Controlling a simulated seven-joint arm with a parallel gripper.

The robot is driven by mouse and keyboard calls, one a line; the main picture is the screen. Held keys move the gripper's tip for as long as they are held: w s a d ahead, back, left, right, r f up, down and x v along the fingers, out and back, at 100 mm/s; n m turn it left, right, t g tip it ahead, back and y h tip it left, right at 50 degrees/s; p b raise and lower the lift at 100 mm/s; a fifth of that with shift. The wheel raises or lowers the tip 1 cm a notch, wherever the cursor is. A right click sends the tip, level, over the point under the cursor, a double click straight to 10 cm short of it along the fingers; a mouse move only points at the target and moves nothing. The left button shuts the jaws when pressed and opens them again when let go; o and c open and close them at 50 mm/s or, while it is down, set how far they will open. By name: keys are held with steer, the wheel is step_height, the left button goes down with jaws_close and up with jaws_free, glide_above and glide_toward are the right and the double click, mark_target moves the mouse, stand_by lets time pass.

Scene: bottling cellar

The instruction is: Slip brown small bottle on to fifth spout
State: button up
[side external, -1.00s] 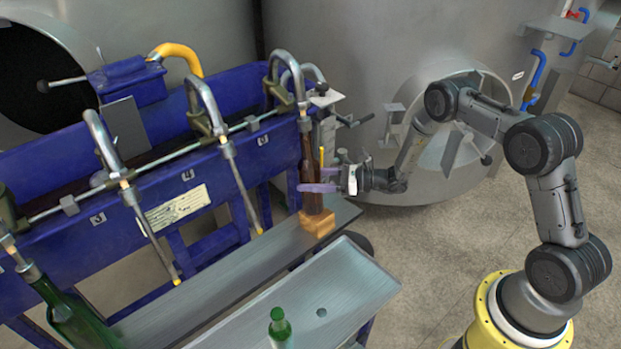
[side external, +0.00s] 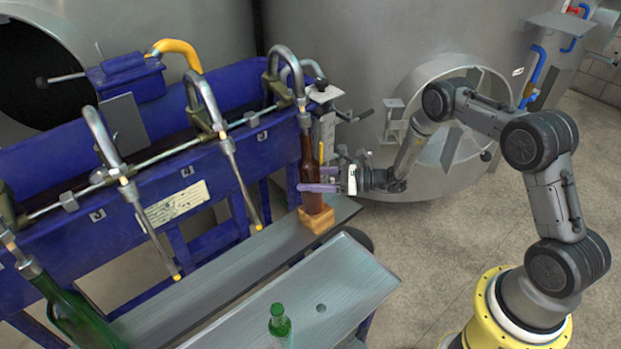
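The brown bottle (side external: 310,155) stands upright below the spout (side external: 301,101) at the right end of the row in view. Its mouth is up at the spout's fitting, and no tube shows outside it, unlike the neighbouring spouts. Its base is on a small wooden block (side external: 316,222). My gripper (side external: 318,188) reaches in from the right at the bottle's lower half. One purple finger crosses the bottle's near side.
Two spouts with bare hanging tubes (side external: 240,185) are left of the bottle. A green bottle (side external: 72,312) is tilted on the far-left spout. Another green bottle (side external: 280,326) stands by the front metal tray (side external: 345,280). The blue filler frame (side external: 180,170) stands behind.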

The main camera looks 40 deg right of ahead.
steer(key=o, duration=0.4)
steer(key=shift+f, duration=0.1)
steer(key=shift+s, duration=0.1)
